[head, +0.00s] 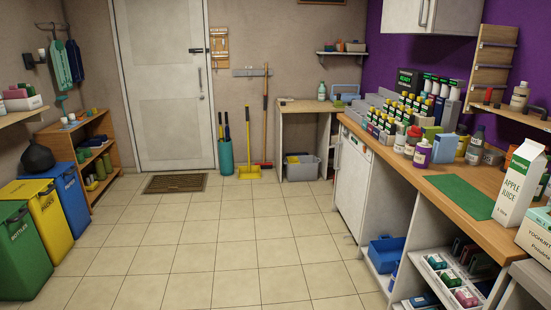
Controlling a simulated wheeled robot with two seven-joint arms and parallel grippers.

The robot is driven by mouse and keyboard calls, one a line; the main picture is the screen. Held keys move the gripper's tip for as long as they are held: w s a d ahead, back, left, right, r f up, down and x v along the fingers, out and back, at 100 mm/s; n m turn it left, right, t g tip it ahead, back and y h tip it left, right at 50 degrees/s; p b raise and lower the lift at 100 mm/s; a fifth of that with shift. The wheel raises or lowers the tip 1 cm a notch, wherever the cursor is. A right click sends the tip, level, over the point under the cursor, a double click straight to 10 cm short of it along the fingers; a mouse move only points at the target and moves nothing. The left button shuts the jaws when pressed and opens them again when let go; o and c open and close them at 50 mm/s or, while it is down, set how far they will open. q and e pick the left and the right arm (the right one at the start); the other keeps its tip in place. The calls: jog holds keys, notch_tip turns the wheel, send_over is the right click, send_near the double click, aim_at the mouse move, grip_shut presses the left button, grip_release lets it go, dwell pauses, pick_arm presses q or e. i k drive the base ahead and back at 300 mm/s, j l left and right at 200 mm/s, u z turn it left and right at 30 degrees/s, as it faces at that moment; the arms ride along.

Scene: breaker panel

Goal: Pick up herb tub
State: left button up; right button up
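Neither of my grippers is in the head view. I cannot single out a herb tub. Many small containers stand on the wooden counter (488,225) at the right. A white apple juice carton (518,184) stands upright near the counter's right end.
A green mat (459,196) leaves a clear patch on the counter. Open shelves below hold a blue bin (386,252) and a white tray (437,270). Green, yellow and blue bins (68,195) stand at the left. The tiled floor (215,245) is clear.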

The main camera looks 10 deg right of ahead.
aim_at(520, 98)
jog(key=i, duration=3.85)
jog(key=z, duration=3.7)
